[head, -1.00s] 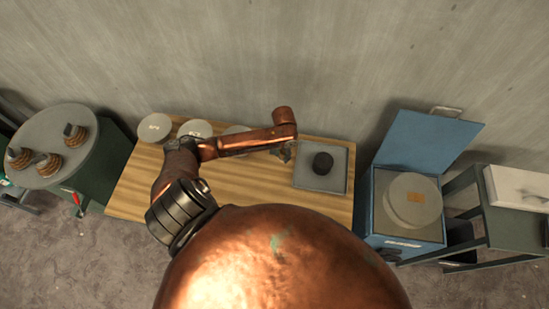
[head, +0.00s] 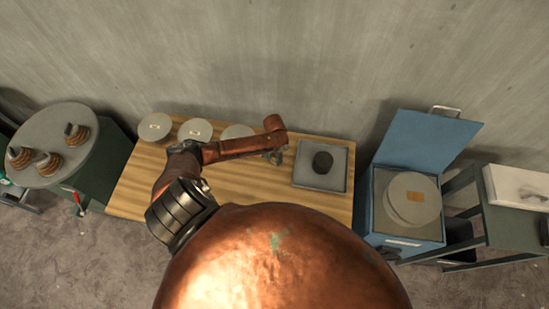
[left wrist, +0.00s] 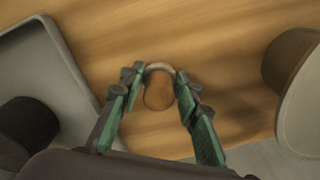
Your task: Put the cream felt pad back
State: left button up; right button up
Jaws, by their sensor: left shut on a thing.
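My left gripper (head: 275,155) is above the wooden table, just left of the grey tray. In the left wrist view, its green-padded fingers (left wrist: 160,90) are closed on a small round piece with a pale cream upper edge, the cream felt pad (left wrist: 160,67). The middle of the pad looks brownish, and it is held above the wood. The pad is too small to make out in the head view. My right gripper is not in view.
The grey tray (head: 301,182) holds a dark round lump (head: 322,162). Several grey discs stand along the table's back edge, one (head: 237,131) behind my arm. An open blue box (head: 408,237) with pale discs (head: 412,198) stands right. The table (head: 235,184) is clear in front.

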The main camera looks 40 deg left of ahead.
aim_at(274, 156)
pick_arm(q)
jog(key=shift+f, duration=0.15)
jog(key=o, duration=1)
notch_tip(274, 156, up, 12)
jog(key=shift+r, duration=0.2)
